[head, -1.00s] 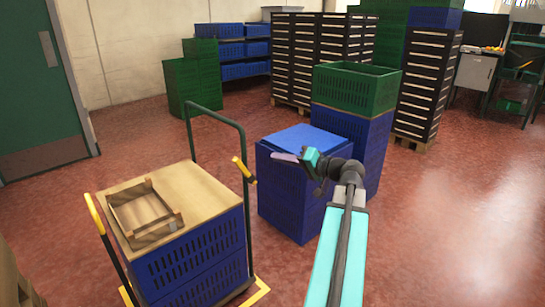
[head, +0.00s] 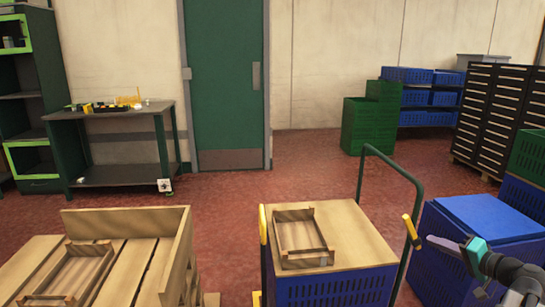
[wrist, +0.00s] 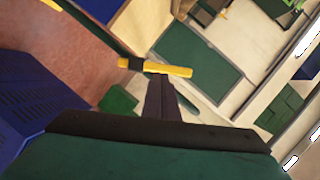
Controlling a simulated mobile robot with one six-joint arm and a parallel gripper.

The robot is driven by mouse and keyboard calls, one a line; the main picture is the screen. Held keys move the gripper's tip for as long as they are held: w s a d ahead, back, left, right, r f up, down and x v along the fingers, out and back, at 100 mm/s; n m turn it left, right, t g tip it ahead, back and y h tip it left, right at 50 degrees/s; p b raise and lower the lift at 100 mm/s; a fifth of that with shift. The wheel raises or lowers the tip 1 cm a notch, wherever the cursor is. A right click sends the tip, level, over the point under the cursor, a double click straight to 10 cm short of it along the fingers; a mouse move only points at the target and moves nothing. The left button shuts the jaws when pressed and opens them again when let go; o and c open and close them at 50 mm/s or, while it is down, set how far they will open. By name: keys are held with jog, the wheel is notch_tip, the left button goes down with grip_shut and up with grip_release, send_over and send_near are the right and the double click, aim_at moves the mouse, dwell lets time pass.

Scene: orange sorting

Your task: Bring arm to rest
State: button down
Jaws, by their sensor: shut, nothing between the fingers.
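My gripper (head: 444,243) is at the right of the head view, at the end of my teal and black arm. It is in front of the blue crate stack (head: 490,218) and close to the yellow grip of the trolley handle (head: 412,232) in the picture. In the wrist view my gripper's dark fingers (wrist: 160,98) lie together with nothing between them. The yellow grip (wrist: 165,69) shows just beyond their tips. I cannot tell the exact gap between them.
A trolley carries blue crates with a wooden top (head: 345,235) and a small wooden tray (head: 300,240). A wooden pallet box (head: 175,240) stands at the front left. A workbench (head: 115,115) and a green door (head: 223,85) are behind. Red floor (head: 310,160) lies open between.

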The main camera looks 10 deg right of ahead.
jog(key=w+a+f+n+g+y+p, duration=0.1)
jog(key=w+a+f+g+p, duration=0.2)
jog(key=a+f, duration=0.8)
jog(key=w+a+f+n+g+y+p, duration=0.15)
jog(key=a+f+g, duration=0.25)
jog(key=a+f, duration=0.65)
jog(key=s+a+f+n+g+p, duration=0.1)
jog(key=s+a+f+g+p, duration=0.2)
jog(key=a+f, duration=0.35)
jog(key=s+a+f+n+g+p, duration=0.1)
jog(key=s+a+f+g, duration=0.2)
jog(key=s+a+f, duration=0.4)
jog(key=s+a+f+n+g+h+p, duration=0.2)
jog(key=s+a+f+g+p, duration=0.1)
jog(key=s, duration=0.7)
jog(key=s+a+f+n+g+h+p, duration=0.3)
jog(key=s+a, duration=0.3)
jog(key=s, duration=0.4)
jog(key=shift+s+f+g+h, duration=0.35)
jog(key=shift+f+g, duration=0.2)
jog(key=shift+g, duration=0.05)
